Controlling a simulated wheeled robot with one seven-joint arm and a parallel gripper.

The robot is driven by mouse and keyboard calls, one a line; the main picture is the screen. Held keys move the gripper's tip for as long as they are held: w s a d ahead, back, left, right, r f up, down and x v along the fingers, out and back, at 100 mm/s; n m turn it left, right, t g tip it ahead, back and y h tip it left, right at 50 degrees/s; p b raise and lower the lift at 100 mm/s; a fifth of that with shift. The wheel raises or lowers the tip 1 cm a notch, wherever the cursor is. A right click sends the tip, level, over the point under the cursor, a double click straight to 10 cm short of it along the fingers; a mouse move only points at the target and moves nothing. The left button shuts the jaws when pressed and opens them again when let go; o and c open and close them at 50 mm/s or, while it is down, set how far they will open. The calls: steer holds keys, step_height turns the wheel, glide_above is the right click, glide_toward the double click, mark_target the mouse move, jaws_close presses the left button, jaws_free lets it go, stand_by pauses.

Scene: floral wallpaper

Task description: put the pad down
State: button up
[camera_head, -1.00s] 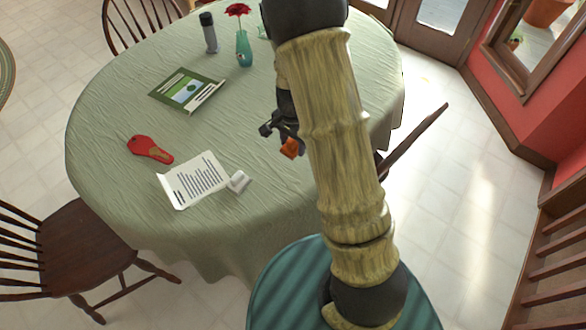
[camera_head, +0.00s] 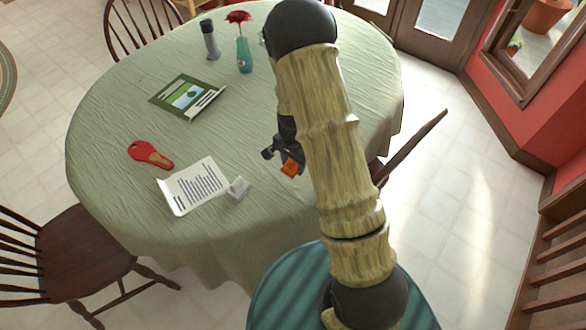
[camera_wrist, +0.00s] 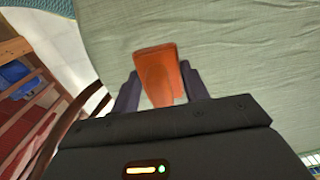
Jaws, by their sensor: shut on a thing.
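The pad (camera_wrist: 158,75) is a small orange block. My gripper (camera_wrist: 160,88) is shut on it, with a dark finger on each side in the wrist view. In the head view my gripper (camera_head: 281,158) is beside my arm over the right part of the round table, and the orange pad (camera_head: 290,168) shows at its tip. The table (camera_head: 120,100) has a pale green cloth, which lies behind the pad in the wrist view. I cannot tell how far the pad is above the cloth. Part of the gripper is hidden by my arm.
A red paddle-shaped thing (camera_head: 150,154), a green booklet (camera_head: 188,97), a grey cylinder (camera_head: 210,40) and a teal vase (camera_head: 244,55) are farther off. The cloth around the gripper's left is clear.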

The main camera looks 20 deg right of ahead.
mark_target(293, 171)
step_height(293, 171, down, 3)
steer(key=shift+f, duration=0.15)
steer(key=shift+s+f, duration=0.1)
steer(key=shift+f, duration=0.2)
steer(key=shift+f, duration=0.1)
